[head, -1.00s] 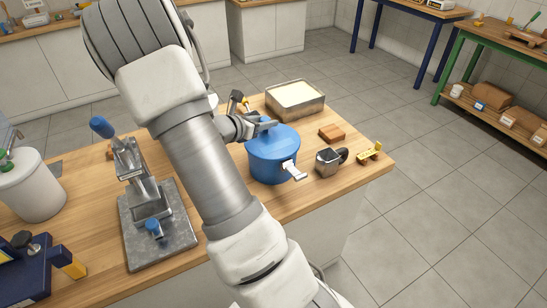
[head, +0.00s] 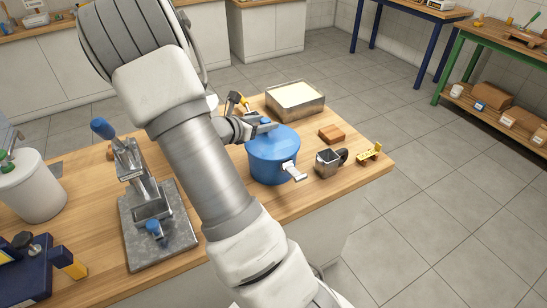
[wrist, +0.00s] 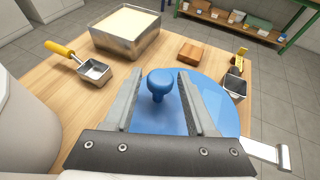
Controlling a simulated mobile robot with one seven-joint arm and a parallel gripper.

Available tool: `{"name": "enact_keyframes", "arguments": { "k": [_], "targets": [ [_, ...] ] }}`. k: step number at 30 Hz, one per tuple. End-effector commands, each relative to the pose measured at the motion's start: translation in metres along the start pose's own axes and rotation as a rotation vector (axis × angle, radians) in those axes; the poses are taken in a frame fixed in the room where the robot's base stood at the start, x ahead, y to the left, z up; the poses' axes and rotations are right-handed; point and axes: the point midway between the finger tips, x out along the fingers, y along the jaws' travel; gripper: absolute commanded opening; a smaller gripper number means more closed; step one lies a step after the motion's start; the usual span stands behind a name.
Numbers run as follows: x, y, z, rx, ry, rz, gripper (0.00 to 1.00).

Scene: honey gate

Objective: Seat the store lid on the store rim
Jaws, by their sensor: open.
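The blue store (head: 271,168) stands on the wooden bench with a metal gate spout on its near right side. The blue store lid (head: 286,136) lies over its top and looks level; whether it is fully down on the rim I cannot tell. In the wrist view the lid (wrist: 220,92) has a round blue knob (wrist: 160,83) at its middle. My gripper (wrist: 157,80) is open, with one finger on each side of the knob and a gap showing on both sides. In the head view my arm partly hides the gripper and the lid's left side.
A metal tray with pale contents (head: 295,101) stands behind the store. A wooden block (head: 332,134), a metal cup (head: 327,163) and a yellow tool (head: 369,154) lie to its right. A metal press (head: 158,220) and a white pot (head: 35,188) stand left.

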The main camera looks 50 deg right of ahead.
Motion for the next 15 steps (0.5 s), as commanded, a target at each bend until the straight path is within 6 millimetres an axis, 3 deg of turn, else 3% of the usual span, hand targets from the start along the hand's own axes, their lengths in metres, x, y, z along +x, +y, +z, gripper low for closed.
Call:
{"name": "enact_keyframes", "arguments": {
  "k": [15],
  "targets": [
    [-0.016, 0.000, 0.000, 0.000, 0.001, 0.000, 0.56]
  ]
}}
